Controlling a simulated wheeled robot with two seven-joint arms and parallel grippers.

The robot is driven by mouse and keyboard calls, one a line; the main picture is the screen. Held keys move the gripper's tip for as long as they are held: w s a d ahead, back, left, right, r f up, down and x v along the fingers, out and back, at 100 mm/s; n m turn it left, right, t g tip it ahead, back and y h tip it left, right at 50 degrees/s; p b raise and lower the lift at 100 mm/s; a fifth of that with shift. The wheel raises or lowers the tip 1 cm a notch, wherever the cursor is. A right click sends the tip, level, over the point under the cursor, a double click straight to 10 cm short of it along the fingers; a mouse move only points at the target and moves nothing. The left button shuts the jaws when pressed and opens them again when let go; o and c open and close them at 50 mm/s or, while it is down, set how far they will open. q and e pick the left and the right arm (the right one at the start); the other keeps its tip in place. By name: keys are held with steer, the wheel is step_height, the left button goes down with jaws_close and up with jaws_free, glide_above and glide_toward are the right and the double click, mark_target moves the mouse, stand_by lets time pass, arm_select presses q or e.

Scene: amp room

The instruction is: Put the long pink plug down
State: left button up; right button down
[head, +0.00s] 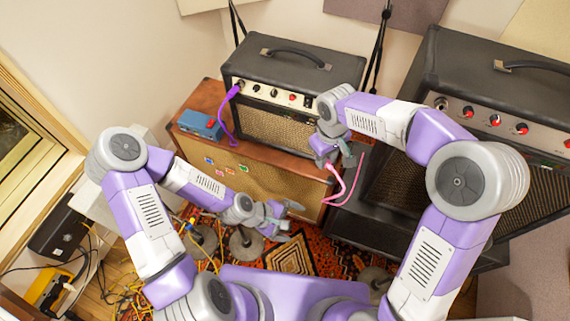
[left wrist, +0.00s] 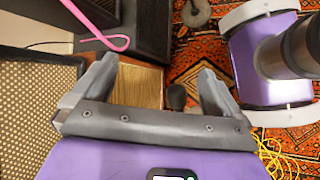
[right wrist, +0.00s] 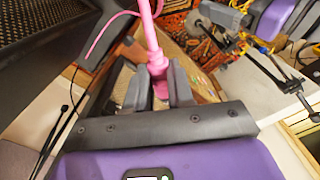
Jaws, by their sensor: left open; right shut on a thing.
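The long pink plug (right wrist: 157,62) is between the fingers of my right gripper (right wrist: 158,88), which is shut on it. A pink cable (right wrist: 107,28) trails from it. In the head view my right gripper (head: 338,160) is in front of the right end of the brown cabinet, and the pink cable (head: 354,188) loops below it. My left gripper (head: 287,220) is open and empty, low over the patterned rug. The left wrist view shows its spread fingers (left wrist: 157,82) with nothing between them, and the pink cable (left wrist: 98,25) beyond.
A small black amp (head: 285,85) with a purple cable (head: 224,115) stands on the brown cabinet (head: 270,168), beside a blue pedal (head: 200,124). A large black amp (head: 500,75) stands at the right. Round metal stand bases (head: 246,242) and yellow cables (head: 125,295) are on the floor.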

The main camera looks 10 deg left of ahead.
arm_select(q)
steer(key=w+a+r+n+t+h, duration=0.1)
steer(key=w+r+n+t+h, duration=0.15)
steer(key=r+n, duration=0.65)
steer(key=w+a+r+n+t+h, duration=0.15)
steer(key=w+r+n+t, duration=0.35)
steer(key=r, duration=0.7)
steer(key=shift+w+d+f+n+g+y, duration=0.15)
steer(key=shift+w+d+f+g, duration=0.25)
steer(key=shift+w+d+f, duration=0.75)
steer(key=shift+w+d+f+n+g+y, duration=0.1)
steer(key=shift+w+d+f+g, duration=0.4)
steer(key=shift+d, duration=1.4)
steer(key=shift+w+d+f+n+g+y, duration=0.2)
steer(key=shift+w+d+f, duration=0.3)
steer(key=shift+w+d, duration=0.8)
steer(key=shift+s+d, duration=0.15)
steer(key=shift+s, duration=0.15)
steer(key=shift+c, duration=0.3)
steer(key=shift+d, duration=0.1)
steer(key=c, duration=0.7)
arm_select(e)
steer(key=c, duration=0.9)
jaws_free()
